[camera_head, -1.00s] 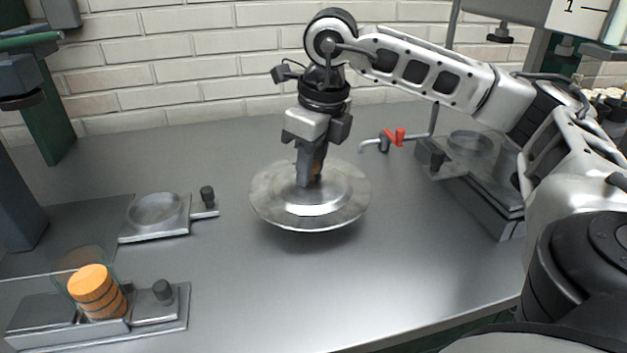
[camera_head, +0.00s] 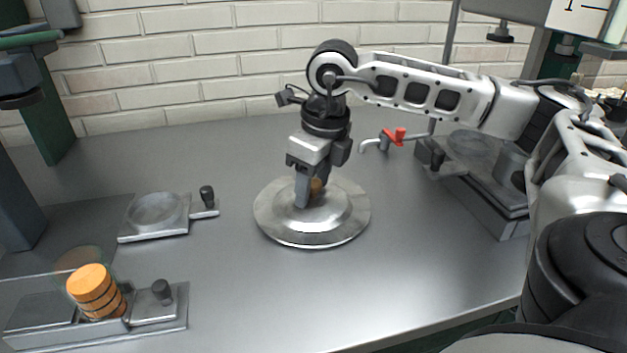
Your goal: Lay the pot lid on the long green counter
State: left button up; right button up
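The pot lid (camera_head: 278,222) is a round silver disc with a raised middle and a small brown knob (camera_head: 316,186). It lies level on the long grey metal counter (camera_head: 400,270), near its middle, with little shadow under its rim. My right gripper (camera_head: 312,193) points down at the lid's centre. Its fingers stand on either side of the knob, with a gap showing between them; they look parted. The near finger partly hides the knob. My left gripper is out of view.
A grey plate with a round recess (camera_head: 155,212) and an orange ribbed stack (camera_head: 92,290) on a metal fixture (camera_head: 155,312) are at left. A red-handled tap (camera_head: 395,137) stands behind right, by a grey unit (camera_head: 480,190). The counter's front middle is clear.

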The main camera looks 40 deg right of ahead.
aim_at(322, 200)
jog(key=shift+r, duration=0.2)
pick_arm(q)
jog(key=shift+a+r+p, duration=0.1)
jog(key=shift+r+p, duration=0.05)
jog(key=shift+p, duration=0.55)
pick_arm(e)
notch_tip(322, 200, up, 12)
jog(key=s, duration=0.1)
jog(key=shift+s+d, duration=0.2)
jog(key=shift+s, duration=0.15)
jog(key=shift+f, duration=0.15)
